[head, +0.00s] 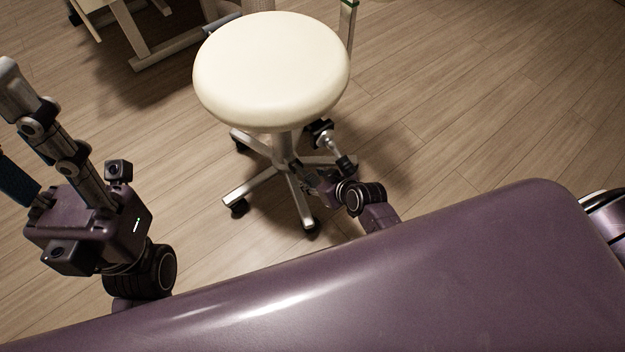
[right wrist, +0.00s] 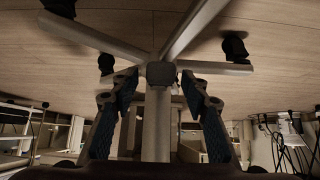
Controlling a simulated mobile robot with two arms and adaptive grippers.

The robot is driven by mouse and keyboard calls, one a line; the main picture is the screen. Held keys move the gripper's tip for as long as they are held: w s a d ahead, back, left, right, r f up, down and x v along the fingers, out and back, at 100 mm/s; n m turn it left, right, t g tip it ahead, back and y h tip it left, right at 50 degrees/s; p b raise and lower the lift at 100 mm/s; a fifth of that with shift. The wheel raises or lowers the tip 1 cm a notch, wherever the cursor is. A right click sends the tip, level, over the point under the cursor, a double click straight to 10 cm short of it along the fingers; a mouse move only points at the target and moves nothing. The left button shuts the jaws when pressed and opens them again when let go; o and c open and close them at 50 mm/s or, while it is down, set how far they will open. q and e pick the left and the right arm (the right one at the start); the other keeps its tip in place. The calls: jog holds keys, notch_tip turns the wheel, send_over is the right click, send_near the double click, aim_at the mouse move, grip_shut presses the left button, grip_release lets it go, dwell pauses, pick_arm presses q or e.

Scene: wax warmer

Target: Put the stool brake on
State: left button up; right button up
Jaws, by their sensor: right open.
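The stool has a round cream seat (head: 272,68) and a metal star base (head: 285,180) on dark casters, one of them the front caster (head: 311,229). I cannot make out a brake lever on them. My right gripper (head: 312,180) is low at the base, below the seat, partly hidden by its own arm. In the right wrist view, the base hub (right wrist: 160,74) and the stool column (right wrist: 157,130) show between the open blue-padded fingers of the right gripper (right wrist: 150,90), with gaps on both sides. My left gripper (head: 30,130) is raised at the left, fingers apart and empty, away from the stool.
A table-like frame (head: 165,55) with legs stands behind the stool at the upper left. The wooden floor (head: 470,110) is clear to the right of the stool. In the right wrist view, a white appliance with hanging cables (right wrist: 289,125) shows at the right.

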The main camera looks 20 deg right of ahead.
jog(key=shift+w+a+f, duration=0.15)
jog(key=shift+w+f, duration=0.1)
jog(key=shift+f, duration=0.05)
jog(key=shift+c, duration=0.3)
grip_shut()
